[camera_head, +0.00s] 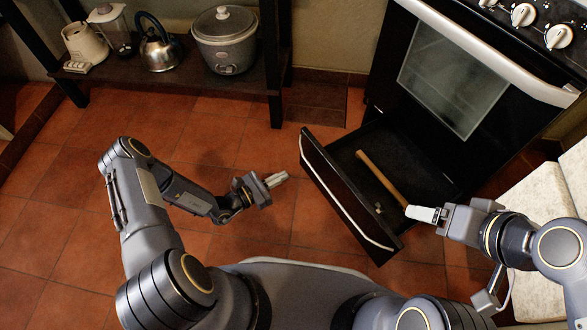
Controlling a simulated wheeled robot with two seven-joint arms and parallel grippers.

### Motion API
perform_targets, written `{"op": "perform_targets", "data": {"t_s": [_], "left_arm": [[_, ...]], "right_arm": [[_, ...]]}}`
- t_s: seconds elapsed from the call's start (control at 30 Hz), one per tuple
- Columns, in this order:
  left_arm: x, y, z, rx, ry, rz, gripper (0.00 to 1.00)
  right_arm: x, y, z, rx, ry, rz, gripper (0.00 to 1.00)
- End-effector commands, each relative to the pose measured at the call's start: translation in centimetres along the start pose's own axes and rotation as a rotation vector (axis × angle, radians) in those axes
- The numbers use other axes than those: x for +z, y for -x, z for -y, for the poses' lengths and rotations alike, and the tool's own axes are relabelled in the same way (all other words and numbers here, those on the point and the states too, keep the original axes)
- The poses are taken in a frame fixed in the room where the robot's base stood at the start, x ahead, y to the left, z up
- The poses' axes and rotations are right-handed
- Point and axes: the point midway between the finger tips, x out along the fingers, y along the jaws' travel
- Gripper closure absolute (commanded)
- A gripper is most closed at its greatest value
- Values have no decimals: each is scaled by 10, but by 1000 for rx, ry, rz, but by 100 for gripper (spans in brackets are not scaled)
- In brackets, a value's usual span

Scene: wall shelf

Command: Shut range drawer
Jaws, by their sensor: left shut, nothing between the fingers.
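The range (455,75) stands at the upper right, with its bottom drawer (341,190) pulled well out toward me. A wooden stick-like object (381,178) and a small item (379,207) lie inside the drawer. My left gripper (278,180) is shut and empty, to the left of the drawer front and apart from it. My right gripper (424,214) is over the drawer's right side near its front corner; its jaw state and any contact with the drawer are unclear.
A dark shelf (185,75) at the upper left carries a rice cooker (226,45), a kettle (160,45) and other appliances. A pale cushioned surface (545,200) is close beside my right arm. The tiled floor left of the drawer is clear.

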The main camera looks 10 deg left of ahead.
Motion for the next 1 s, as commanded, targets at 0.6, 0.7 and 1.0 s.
{"op": "perform_targets", "data": {"t_s": [0.6,0.7,1.0], "left_arm": [[-2,-116,2,-7,-4,1,100],[-1,-125,1,-6,-4,0,100],[1,-130,1,-5,-3,0,100]], "right_arm": [[18,-35,-16,0,0,0,23],[19,-37,-17,0,0,0,23],[19,-38,-17,0,0,0,23]]}}
